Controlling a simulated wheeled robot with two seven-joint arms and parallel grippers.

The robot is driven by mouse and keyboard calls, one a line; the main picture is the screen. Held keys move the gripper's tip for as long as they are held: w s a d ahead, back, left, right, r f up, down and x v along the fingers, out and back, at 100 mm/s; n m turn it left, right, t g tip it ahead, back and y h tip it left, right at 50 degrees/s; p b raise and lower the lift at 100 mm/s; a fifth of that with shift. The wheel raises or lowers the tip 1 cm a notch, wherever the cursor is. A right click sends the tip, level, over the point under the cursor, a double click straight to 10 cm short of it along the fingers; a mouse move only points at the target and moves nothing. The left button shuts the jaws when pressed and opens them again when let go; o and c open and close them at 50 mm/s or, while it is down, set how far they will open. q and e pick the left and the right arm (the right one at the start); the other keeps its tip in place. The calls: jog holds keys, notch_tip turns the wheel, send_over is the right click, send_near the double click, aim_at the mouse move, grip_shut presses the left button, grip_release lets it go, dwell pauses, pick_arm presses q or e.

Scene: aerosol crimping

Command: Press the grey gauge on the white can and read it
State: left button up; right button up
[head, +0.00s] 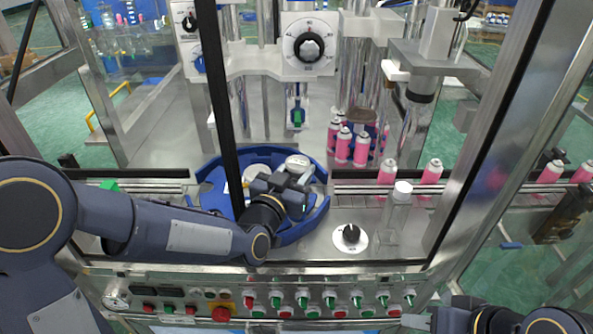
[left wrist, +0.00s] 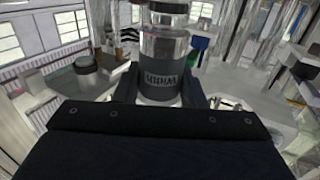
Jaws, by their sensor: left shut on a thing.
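My left gripper (head: 288,188) is over the blue ring-shaped holder (head: 316,212). It is shut on the grey gauge (left wrist: 162,78), a cylinder with a dark lettered band and a shiny upper part, upright between the fingers in the left wrist view. The gauge's pale round top (head: 297,162) shows just beyond the fingers in the head view. A pale, can-like round thing (head: 258,172) stands in the holder left of the gripper; I cannot tell whether it is the white can. The gauge's lower end and any contact are hidden. My right gripper (head: 455,318) is partly in view at the bottom right; its fingertips are unclear.
Pink cans (head: 361,148) stand behind and on the conveyor (head: 345,188) to the right. A white-capped clear post (head: 397,215) and a black knob (head: 351,234) stand right of the holder. A metal frame post (head: 222,110) crosses the view. Buttons line the front panel (head: 250,293).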

aim_at(297, 163)
pick_arm(q)
jog(key=shift+b, duration=0.85)
dwell(0.8)
jog(key=shift+f+b, duration=1.1)
jog(key=shift+b, duration=0.2)
dwell(0.9)
jog(key=shift+r, duration=0.1)
jog(key=shift+r+p, duration=1.45)
jog(key=shift+r, duration=1.05)
